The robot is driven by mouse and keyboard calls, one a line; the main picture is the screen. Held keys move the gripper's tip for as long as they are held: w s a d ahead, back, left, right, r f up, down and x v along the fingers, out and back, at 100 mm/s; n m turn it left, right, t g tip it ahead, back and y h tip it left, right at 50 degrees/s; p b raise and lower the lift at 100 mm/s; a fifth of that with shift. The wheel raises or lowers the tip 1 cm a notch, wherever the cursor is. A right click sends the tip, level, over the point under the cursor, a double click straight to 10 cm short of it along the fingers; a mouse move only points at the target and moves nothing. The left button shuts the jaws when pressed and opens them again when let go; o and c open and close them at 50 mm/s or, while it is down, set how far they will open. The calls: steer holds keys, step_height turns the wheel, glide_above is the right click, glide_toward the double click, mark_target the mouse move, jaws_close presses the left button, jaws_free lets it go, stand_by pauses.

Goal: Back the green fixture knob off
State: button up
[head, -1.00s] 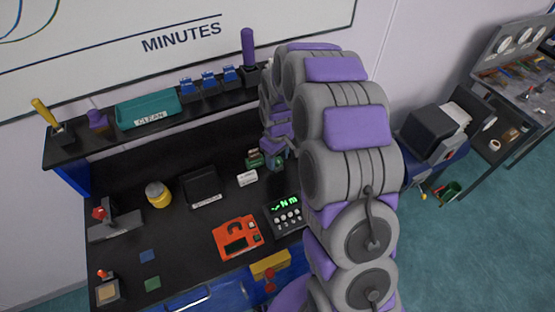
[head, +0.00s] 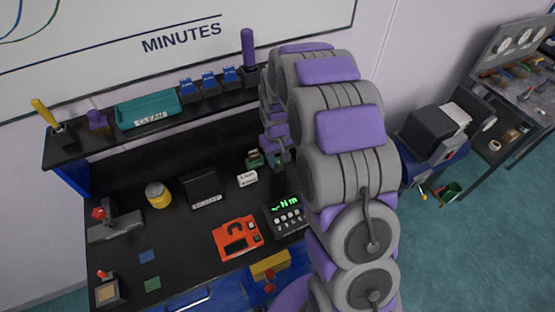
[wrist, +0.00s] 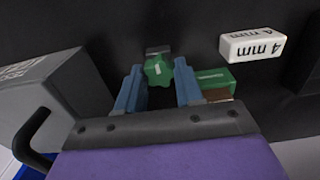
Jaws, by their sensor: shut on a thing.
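The green fixture knob (wrist: 158,70) is a lobed knob with a white line on its face. In the wrist view it sits between the two blue fingertips of my gripper (wrist: 159,76), which is shut on it. The green fixture body (wrist: 215,79) lies just right of the right finger, with a brown part below it. In the head view the fixture (head: 254,161) stands on the black bench, beside my gripper (head: 277,158); there the knob is too small and covered to make out clearly.
A white block marked "4 mm" (wrist: 252,46) lies right of the fixture. A dark grey box (wrist: 50,90) is close on the left in the wrist view. On the bench are a black box (head: 201,187), a torque readout (head: 287,216) and an orange device (head: 237,238).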

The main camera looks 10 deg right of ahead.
steer(key=n, duration=0.4)
steer(key=shift+n+p, duration=0.3)
steer(key=shift+p, duration=0.1)
steer(key=shift+c, duration=0.3)
steer(key=n+p, duration=0.1)
steer(key=n, duration=0.3)
steer(key=shift+a+p, duration=0.1)
steer(key=shift+p, duration=0.2)
steer(key=shift+n, duration=0.3)
steer(key=n+p, duration=0.2)
steer(key=n, duration=0.1)
steer(key=shift+r, duration=0.15)
steer(key=shift+n, duration=0.8)
